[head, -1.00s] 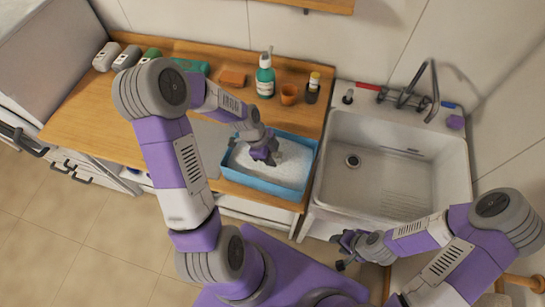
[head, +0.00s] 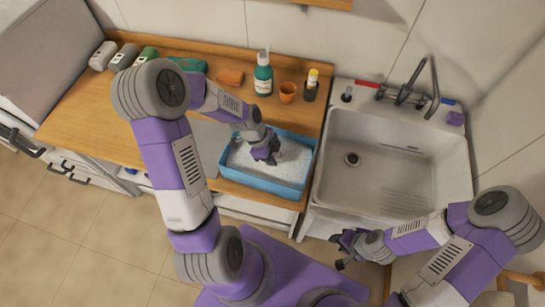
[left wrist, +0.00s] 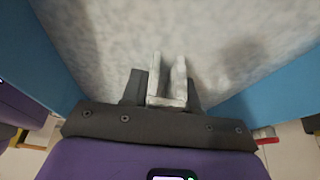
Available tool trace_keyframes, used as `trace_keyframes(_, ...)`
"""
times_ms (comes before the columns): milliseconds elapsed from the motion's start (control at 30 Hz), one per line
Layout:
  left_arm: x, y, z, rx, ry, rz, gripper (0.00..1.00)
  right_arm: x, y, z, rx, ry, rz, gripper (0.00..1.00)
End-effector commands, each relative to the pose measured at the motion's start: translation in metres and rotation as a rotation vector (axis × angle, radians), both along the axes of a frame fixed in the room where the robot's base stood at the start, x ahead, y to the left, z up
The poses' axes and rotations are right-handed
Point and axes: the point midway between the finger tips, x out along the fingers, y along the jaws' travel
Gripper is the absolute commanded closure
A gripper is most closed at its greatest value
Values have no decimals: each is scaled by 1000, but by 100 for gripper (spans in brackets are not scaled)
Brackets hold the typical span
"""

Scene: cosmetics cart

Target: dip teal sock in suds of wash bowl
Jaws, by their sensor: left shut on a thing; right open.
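The wash bowl (head: 262,184) is a blue rectangular basin with pale, foamy suds (head: 240,158) inside, on the wooden counter. My left gripper (head: 272,158) points down into it, its tips at the suds. In the left wrist view the gripper (left wrist: 168,82) is shut, with pale fingers over the suds (left wrist: 110,35) between blue walls. What it holds is hidden; I see no teal cloth there. A teal item (head: 188,64) lies at the back of the counter, partly behind my arm; I cannot tell if it is the sock. My right gripper (head: 342,249) is open and empty before the sink.
A white sink (head: 400,165) with a tap (head: 418,88) is right of the bowl. Several rolled items (head: 123,57) lie back left.

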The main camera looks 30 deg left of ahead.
Motion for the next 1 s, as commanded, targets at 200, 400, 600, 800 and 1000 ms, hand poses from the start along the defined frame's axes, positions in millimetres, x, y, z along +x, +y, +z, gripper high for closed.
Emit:
trace_keyframes(200,0,0,10,0,-1,0,95,0,0,7,0,0,0,57)
trace_keyframes(400,0,0,27,0,0,0,95,0,0,19,0,0,0,57)
trace_keyframes(600,0,0,43,0,-1,2,95,0,0,30,0,0,0,57)
trace_keyframes(800,0,0,59,0,0,1,95,0,0,40,0,0,0,57)
trace_keyframes(1000,0,1,75,0,-1,1,95,0,0,51,0,0,0,57)
